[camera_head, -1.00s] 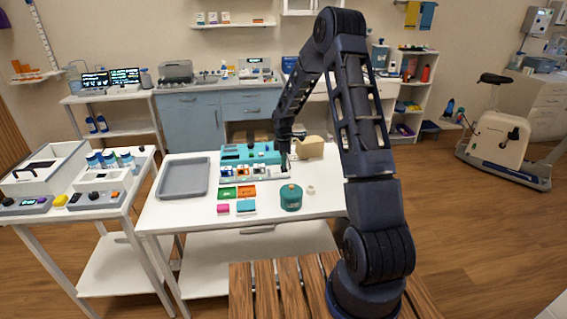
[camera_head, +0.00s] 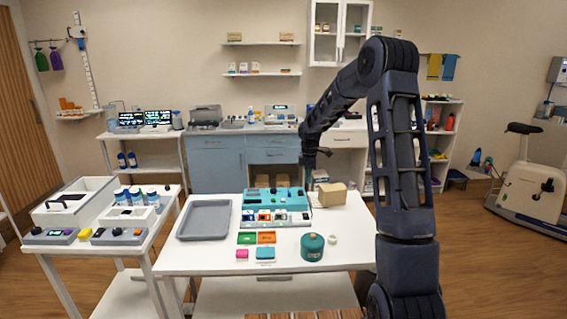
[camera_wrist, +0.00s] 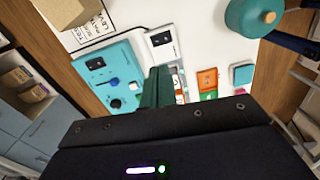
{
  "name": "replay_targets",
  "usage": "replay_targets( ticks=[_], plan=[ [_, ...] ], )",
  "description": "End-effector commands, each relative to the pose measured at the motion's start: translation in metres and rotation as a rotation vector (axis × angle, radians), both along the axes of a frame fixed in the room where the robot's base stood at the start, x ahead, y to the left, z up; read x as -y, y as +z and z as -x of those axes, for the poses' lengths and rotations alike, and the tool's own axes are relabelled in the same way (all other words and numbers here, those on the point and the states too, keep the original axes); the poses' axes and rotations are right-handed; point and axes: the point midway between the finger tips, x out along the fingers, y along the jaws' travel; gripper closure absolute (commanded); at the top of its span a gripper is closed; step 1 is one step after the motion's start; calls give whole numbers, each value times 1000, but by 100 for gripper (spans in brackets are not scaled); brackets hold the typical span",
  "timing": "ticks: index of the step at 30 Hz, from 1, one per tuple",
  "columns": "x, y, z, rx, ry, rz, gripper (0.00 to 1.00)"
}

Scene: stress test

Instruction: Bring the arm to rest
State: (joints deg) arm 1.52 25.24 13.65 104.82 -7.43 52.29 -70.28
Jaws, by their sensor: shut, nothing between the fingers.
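My dark arm rises at the right of the head view, bends at the top and hangs down to the left. Its end, my gripper (camera_head: 310,168), hangs above the back of the white table (camera_head: 195,258), near the teal device and the tan box. In the wrist view my gripper (camera_wrist: 157,86) shows its dark green fingers together, with nothing between them. They point over the table near the teal device, apart from the things as far as I can tell.
On the table are a grey tray (camera_head: 205,219), a teal device (camera_head: 283,198), a tan box (camera_head: 332,194), a teal jar (camera_head: 312,246), a white ring (camera_head: 333,239) and small coloured blocks. A side table (camera_head: 103,248) stands left.

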Motion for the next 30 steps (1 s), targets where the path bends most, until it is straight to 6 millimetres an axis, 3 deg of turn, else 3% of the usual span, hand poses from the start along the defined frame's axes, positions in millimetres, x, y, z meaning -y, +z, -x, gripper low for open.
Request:
replay_targets(
  ticks=[6,15,30],
  plan=[
    [17,56,41,55,-165,18,100],
    [40,119,106,130,-406,22,100],
    [73,186,227,246,-813,-34,100]
  ],
)
